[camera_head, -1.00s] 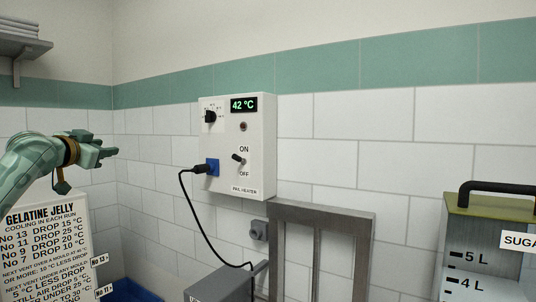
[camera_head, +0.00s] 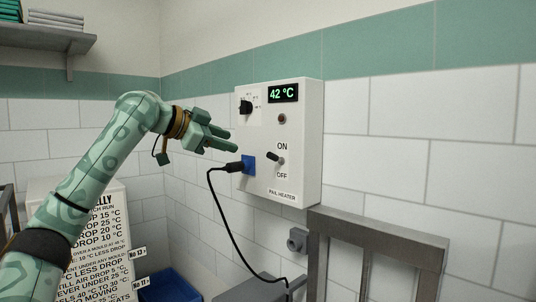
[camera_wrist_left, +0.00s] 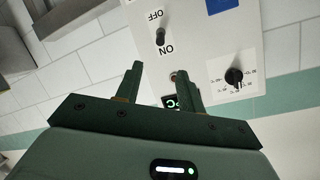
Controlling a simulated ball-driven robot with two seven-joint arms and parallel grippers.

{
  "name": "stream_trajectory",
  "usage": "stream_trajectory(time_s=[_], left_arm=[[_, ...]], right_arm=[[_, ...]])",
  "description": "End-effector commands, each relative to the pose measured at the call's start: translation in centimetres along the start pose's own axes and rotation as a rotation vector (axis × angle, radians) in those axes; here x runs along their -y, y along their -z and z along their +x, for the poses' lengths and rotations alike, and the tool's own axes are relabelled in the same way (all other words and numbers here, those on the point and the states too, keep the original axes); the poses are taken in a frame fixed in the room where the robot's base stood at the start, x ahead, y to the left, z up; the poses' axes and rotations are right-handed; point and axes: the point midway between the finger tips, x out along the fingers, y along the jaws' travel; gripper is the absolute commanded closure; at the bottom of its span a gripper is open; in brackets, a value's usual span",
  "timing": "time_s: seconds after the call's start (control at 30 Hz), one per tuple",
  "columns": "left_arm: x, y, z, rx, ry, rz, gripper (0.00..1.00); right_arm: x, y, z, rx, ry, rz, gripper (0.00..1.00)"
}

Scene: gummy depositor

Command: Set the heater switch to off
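The pail heater (camera_head: 305,145) is a white wall box with a 42 °C display. Its heater switch (camera_head: 275,158) is a small dark lever between the ON and OFF labels; the lever sticks outward, and I cannot tell for sure which way it is set. My left gripper (camera_head: 235,141) is open and empty, in front of the box and to the left of the switch in the head view. In the left wrist view the switch (camera_wrist_left: 160,37) is ahead of the parted fingers (camera_wrist_left: 157,70), not touched. My right gripper is out of view.
A black knob (camera_head: 245,107) is at the box's upper left. A blue socket (camera_head: 249,164) below it holds a black plug, whose cable (camera_head: 228,226) hangs down. A grey metal frame (camera_head: 375,222) stands below right. A lettered board (camera_head: 100,222) is behind my left arm.

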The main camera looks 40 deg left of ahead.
Motion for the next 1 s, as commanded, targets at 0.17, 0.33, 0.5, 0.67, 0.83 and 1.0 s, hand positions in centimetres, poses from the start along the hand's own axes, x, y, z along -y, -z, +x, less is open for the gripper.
stream_trajectory(time_s=[0.17,0.33,0.5,0.67,0.83,1.0], left_arm=[[-0.1,0.1,4.7,-0.001,-0.005,-0.004,0.61],[0.0,0.2,8.9,-0.001,-0.004,-0.003,0.61],[0.0,0.2,11.9,-0.002,-0.002,-0.004,0.61],[0.0,0.1,13.3,-0.001,-0.001,-0.003,0.61],[0.0,0.0,13.6,-0.001,0.0,-0.001,0.61],[0.0,0.0,13.6,-0.001,0.0,-0.001,0.7]], right_arm=[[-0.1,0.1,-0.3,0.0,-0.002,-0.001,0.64],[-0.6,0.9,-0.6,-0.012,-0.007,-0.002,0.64],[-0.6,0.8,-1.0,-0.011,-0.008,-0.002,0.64],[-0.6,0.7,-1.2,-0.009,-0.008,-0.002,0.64],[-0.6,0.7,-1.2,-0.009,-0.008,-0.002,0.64],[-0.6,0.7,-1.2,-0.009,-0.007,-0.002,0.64]])
